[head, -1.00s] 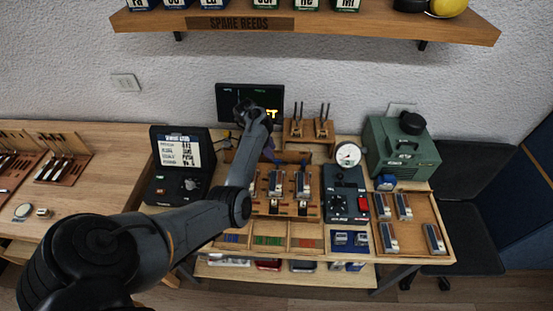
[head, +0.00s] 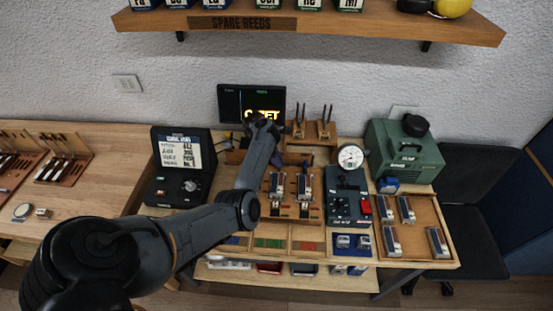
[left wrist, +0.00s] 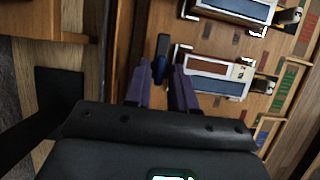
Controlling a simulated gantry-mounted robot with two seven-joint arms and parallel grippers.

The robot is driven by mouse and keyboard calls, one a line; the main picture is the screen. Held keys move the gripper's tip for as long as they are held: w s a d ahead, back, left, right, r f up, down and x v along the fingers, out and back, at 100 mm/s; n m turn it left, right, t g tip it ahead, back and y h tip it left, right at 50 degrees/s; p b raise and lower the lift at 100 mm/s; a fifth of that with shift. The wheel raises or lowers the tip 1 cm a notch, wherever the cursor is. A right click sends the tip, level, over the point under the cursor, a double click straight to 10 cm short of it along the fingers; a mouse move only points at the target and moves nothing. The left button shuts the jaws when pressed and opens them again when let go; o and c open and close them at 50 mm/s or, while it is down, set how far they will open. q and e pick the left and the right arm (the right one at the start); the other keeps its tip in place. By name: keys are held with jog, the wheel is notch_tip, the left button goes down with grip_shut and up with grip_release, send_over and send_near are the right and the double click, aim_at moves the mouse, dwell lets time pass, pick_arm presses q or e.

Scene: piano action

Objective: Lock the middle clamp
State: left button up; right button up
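Silver and blue blocks sit in a wooden fixture (head: 291,220) on the bench. The middle block (head: 278,184) and the right one (head: 304,184) show in the head view; my arm hides the left one. My left gripper (head: 277,160) is at the back end of the middle block. In the left wrist view its purple fingers (left wrist: 162,70) are apart, with a dark blue lever-like part (left wrist: 162,55) between their tips. The middle block (left wrist: 215,75) lies just right of them. Contact with the lever cannot be told. My right gripper is not in view.
A dark control box with a dial gauge (head: 350,156) stands right of the fixture. Beyond it are a green case (head: 405,152) and a wooden tray (head: 412,240) with several blocks. A black meter (head: 180,168) stands left. A screen (head: 240,107) is behind.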

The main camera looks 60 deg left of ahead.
pick_arm(q)
grip_shut()
